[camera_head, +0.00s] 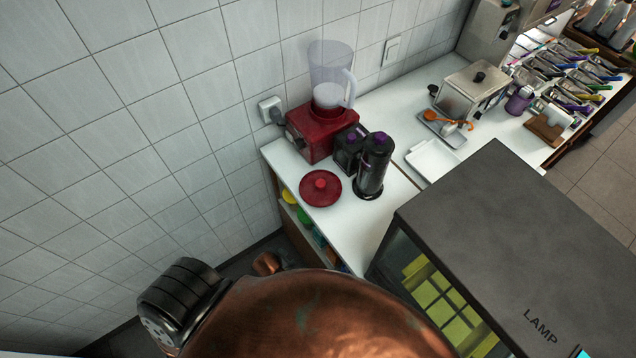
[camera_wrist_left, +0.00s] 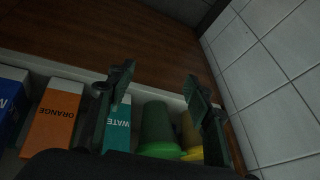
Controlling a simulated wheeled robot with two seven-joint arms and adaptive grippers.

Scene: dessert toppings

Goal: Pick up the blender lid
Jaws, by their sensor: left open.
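The blender lid (camera_head: 320,187) is a round red disc with a small knob on top. It lies flat on the white counter near its left end, in front of the blender, in the head view. My left gripper (camera_wrist_left: 160,85) shows in the left wrist view with its two dark fingers spread apart and nothing between them. Beyond the fingers are shelf items, and the lid is not in that view. Neither gripper's fingers show in the head view, so I cannot measure the gap from gripper to lid there.
The red blender (camera_head: 320,130) with a clear jug stands behind the lid; a black dispenser (camera_head: 373,165) stands right of it. A dark case (camera_head: 540,220) blocks the right. Below the counter are an orange carton (camera_wrist_left: 55,118), a teal carton (camera_wrist_left: 117,128) and a green cup (camera_wrist_left: 158,128).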

